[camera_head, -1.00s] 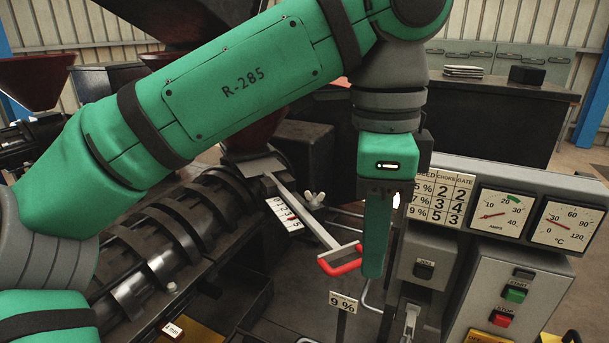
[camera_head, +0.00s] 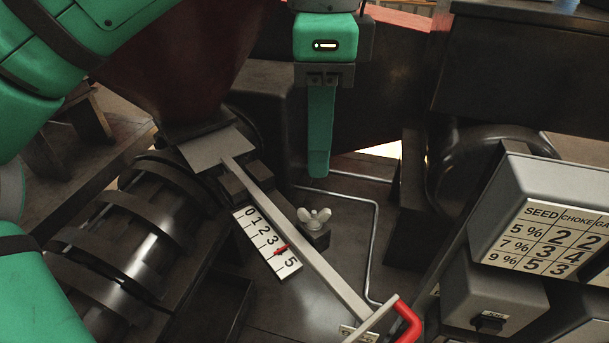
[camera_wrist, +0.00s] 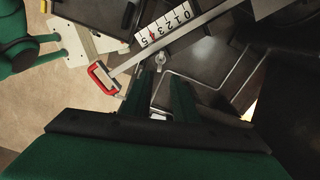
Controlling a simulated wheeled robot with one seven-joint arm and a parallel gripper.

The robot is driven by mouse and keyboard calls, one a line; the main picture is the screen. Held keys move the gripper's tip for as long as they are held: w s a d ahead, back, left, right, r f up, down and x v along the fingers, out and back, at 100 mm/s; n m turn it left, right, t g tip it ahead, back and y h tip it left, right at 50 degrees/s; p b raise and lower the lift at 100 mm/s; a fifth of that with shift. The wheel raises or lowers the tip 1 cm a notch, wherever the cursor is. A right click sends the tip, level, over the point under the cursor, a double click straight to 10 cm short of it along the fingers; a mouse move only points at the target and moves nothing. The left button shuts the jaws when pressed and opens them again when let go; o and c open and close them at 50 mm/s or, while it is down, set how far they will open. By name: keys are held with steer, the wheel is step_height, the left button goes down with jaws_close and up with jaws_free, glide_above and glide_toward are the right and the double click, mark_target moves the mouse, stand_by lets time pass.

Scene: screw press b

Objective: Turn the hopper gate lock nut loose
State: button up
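The hopper gate lock nut is a pale wing nut (camera_head: 314,218) on a dark block beside the grey gate bar (camera_head: 300,238). In the wrist view the wing nut (camera_wrist: 160,60) shows small, beyond my fingertips and roughly between them. My gripper (camera_head: 318,174) points down, above and behind the wing nut, apart from it. In the head view its fingers overlap as one green finger. The wrist view shows two spaced fingers of my gripper (camera_wrist: 163,80) with nothing between them. The gate scale (camera_head: 266,242) has its red pointer about at 4.
The gate bar ends in a red handle (camera_head: 408,322) at lower right. A bent metal rod (camera_head: 375,235) runs right of the nut. The dark red hopper (camera_head: 185,65) stands left of my gripper. A seed/choke/gate table (camera_head: 550,238) is on the panel at right.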

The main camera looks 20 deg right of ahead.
mark_target(314, 208)
step_height(314, 208, down, 10)
steer(key=shift+r, duration=0.1)
steer(key=shift+f, duration=0.5)
steer(key=shift+w, duration=0.1)
jaws_close()
